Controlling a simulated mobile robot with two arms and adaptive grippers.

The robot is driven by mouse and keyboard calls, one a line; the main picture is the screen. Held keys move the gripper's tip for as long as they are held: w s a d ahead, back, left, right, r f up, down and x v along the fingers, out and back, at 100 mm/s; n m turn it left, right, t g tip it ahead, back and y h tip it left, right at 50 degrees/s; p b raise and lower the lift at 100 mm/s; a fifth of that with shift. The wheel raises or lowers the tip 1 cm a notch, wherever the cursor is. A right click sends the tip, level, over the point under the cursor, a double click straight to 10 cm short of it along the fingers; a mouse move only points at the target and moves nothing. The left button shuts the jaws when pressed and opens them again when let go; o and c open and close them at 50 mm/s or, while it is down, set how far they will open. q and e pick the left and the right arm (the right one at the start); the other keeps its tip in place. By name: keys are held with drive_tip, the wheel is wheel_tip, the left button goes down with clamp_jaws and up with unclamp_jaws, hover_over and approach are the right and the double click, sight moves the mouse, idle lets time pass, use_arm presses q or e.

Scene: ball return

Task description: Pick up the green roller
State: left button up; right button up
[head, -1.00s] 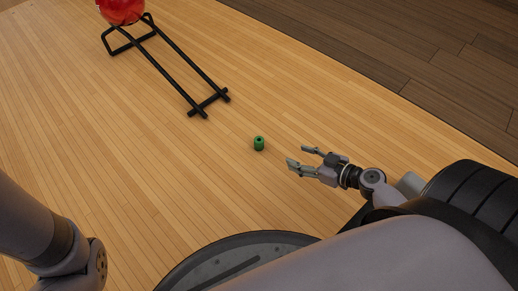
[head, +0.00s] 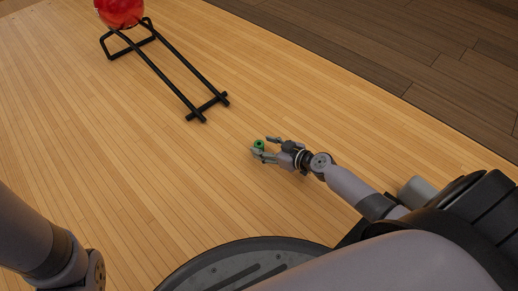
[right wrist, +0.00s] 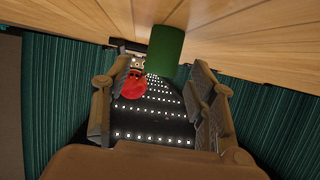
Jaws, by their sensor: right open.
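The green roller (head: 258,144) is a small green cylinder standing on the light wood floor, near the middle of the head view. My right gripper (head: 264,147) is open, with its fingertips at the roller. In the head view the near finger partly covers the roller's lower part. In the right wrist view the roller (right wrist: 166,50) shows at the top, ahead of and between the two spread fingers. I cannot tell whether a finger touches it. My left gripper is not in view; only part of my left arm shows at the lower left.
A black metal rail frame (head: 168,75) stands on the floor beyond the roller, with a red ball (head: 121,10) at its far end. A darker plank floor (head: 400,50) lies at the upper right. The light wood floor left of the roller is clear.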

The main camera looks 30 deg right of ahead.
drive_tip(key=shift+x, duration=0.8)
drive_tip(key=shift+c, duration=0.4)
clamp_jaws()
